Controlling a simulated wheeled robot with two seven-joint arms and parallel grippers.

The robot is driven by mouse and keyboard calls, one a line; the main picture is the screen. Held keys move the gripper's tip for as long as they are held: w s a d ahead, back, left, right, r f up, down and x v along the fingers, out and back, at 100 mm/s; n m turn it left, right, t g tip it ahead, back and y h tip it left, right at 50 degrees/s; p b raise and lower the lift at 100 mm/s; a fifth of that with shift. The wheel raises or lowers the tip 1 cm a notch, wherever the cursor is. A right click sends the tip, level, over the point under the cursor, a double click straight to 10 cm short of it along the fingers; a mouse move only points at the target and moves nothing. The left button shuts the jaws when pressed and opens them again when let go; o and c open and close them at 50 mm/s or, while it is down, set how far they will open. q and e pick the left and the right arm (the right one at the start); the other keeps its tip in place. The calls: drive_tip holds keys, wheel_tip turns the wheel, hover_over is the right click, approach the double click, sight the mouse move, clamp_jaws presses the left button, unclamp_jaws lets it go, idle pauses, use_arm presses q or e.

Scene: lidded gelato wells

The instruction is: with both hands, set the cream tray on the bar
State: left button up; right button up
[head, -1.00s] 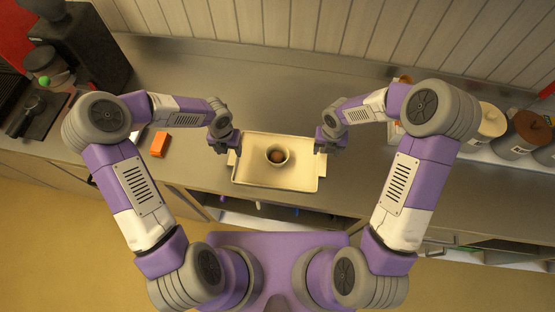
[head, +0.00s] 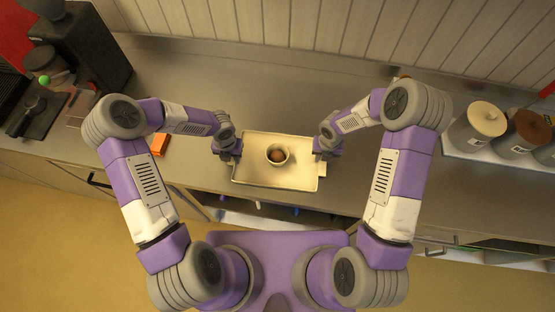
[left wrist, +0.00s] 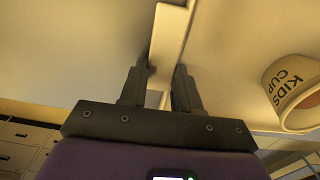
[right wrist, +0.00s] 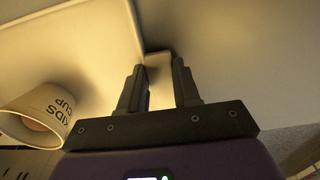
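The cream tray (head: 300,181) is a shallow rectangle with raised sides on the steel counter, between my two grippers. A white paper cup (head: 287,161) with something brown in it stands in the tray; its "KIDS CUP" print shows in both wrist views. My left gripper (head: 231,154) is at the tray's left side; in the left wrist view its fingers (left wrist: 164,70) are apart, with a pale strip of tray between them. My right gripper (head: 324,153) is at the right side; its fingers (right wrist: 158,65) are also apart around pale tray edge. Finger contact is unclear.
An orange block (head: 160,145) lies left of the tray, partly behind my left arm. A dark machine (head: 85,45) stands at the back left. Lidded tubs (head: 480,122) stand at the right. The counter (head: 270,85) behind the tray is clear up to the panelled wall.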

use_arm(q)
clamp_jaws()
use_arm(e)
clamp_jaws()
use_arm(q)
drive_tip(key=shift+r, duration=0.2)
use_arm(e)
drive_tip(key=shift+r, duration=0.15)
